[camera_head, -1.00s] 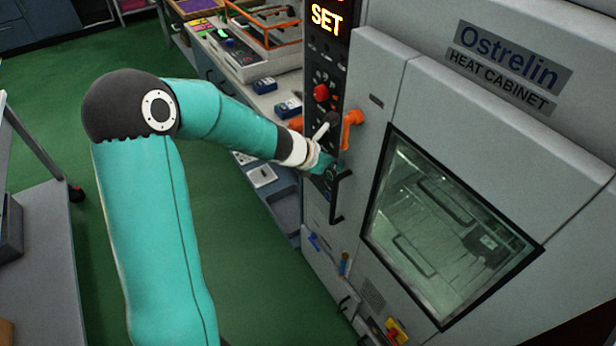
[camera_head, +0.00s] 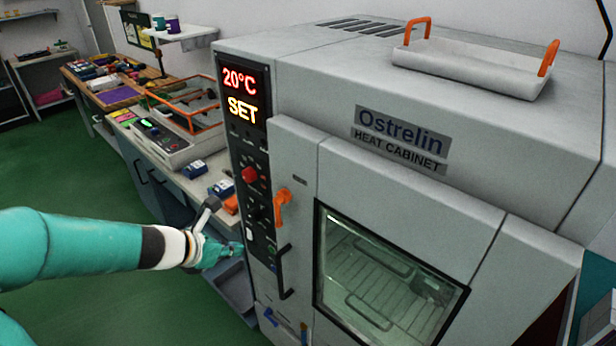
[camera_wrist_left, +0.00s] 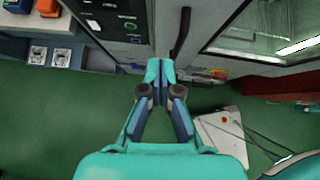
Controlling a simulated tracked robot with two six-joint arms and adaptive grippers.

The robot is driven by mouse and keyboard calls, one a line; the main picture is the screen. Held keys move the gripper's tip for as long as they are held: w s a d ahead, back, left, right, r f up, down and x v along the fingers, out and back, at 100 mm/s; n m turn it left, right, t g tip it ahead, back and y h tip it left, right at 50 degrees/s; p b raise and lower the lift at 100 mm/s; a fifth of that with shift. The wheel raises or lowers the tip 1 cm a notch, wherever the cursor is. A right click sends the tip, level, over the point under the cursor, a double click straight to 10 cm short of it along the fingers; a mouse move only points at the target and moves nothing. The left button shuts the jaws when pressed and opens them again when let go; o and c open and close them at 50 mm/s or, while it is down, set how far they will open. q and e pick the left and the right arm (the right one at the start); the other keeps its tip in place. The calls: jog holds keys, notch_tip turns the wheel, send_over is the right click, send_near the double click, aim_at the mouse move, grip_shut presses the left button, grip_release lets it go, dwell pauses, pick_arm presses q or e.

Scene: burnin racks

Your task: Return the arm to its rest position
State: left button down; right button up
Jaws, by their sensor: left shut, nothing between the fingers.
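My left arm comes in from the left in the head view. Its gripper (camera_head: 232,249) is beside the dark control panel of the heat cabinet (camera_head: 300,155). In the left wrist view the fingertips (camera_wrist_left: 160,72) are together with nothing between them, in front of the cabinet's lower front and over green floor. Whether the fingertips touch the cabinet cannot be told. My right gripper is not in view.
The cabinet's display (camera_head: 240,95) reads 20°C SET. An orange latch (camera_head: 281,207) and a black door handle (camera_head: 284,272) stick out near my gripper. A cluttered bench (camera_head: 150,130) runs behind. A white tray (camera_head: 470,68) sits on the cabinet. Green floor at left is open.

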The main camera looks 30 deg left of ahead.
pick_arm(q)
jog(key=s+d+f+n+g+h, duration=0.25)
jog(key=d+f+n, duration=0.25)
jog(key=d+f, duration=0.6)
jog(key=s+d+f+n+g+h, duration=0.25)
jog(key=d+f+n, duration=0.25)
jog(key=d+f, duration=0.6)
jog(key=s+d+f+n+g+y, duration=0.1)
jog(key=s+f+n, duration=0.2)
jog(key=n, duration=1.2)
jog(key=s+d+f+n+g+y, duration=0.1)
jog(key=s+f+n, duration=0.3)
jog(key=n, duration=1.1)
jog(key=shift+s+d+n+g+y, duration=0.3)
jog(key=shift+s+g+y, duration=0.2)
jog(key=shift+s+g, duration=0.5)
